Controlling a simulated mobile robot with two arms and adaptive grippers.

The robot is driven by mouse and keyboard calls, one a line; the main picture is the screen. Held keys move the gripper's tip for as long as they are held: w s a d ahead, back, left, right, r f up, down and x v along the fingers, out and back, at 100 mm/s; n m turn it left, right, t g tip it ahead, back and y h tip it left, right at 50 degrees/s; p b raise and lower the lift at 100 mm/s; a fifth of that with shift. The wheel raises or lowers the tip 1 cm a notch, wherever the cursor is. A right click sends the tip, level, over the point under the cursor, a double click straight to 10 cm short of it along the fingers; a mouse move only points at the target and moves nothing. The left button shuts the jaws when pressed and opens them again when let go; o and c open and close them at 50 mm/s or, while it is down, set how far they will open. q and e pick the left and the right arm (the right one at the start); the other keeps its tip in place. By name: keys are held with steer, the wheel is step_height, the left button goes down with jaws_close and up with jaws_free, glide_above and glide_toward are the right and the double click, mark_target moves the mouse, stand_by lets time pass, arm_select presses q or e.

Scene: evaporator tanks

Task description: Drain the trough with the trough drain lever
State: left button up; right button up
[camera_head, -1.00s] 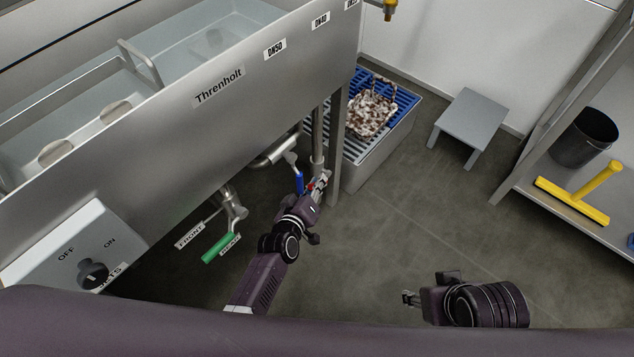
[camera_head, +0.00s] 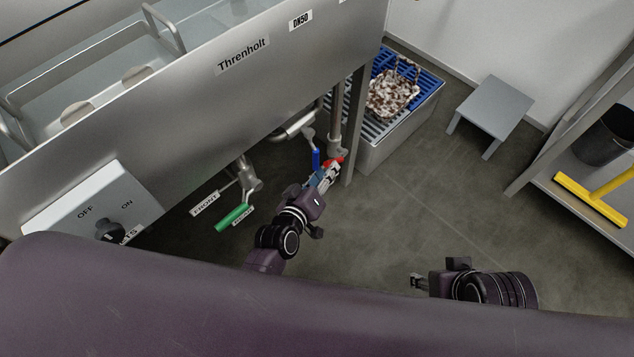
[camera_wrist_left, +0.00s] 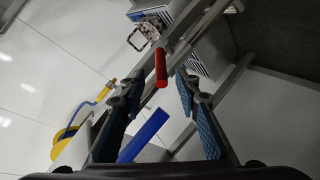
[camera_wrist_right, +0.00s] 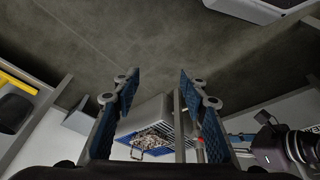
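A red lever handle (camera_head: 334,161) and a blue lever handle (camera_head: 315,159) sit under the steel tank (camera_head: 190,95) marked Threnholt. No label shows on either, so I cannot tell which drains the trough. My left gripper (camera_head: 328,174) is close to the red handle. In the left wrist view the red handle (camera_wrist_left: 160,66) shows ahead, between the open fingers (camera_wrist_left: 155,92), with a gap on each side. The blue handle (camera_wrist_left: 143,135) also shows between them, nearer the left finger. My right gripper (camera_head: 416,283) is open and empty, away from the levers.
A green handle (camera_head: 234,219) marked REAR and a white FRONT tag (camera_head: 205,204) hang left of my left arm. A tank leg (camera_head: 356,125) and a grated box (camera_head: 400,125) stand just beyond the red handle. A stool (camera_head: 490,103) stands right. Floor between is clear.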

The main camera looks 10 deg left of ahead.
arm_select(q)
steer(key=v, duration=0.5)
steer(key=shift+s+r, duration=0.2)
steer(key=shift+s, duration=0.15)
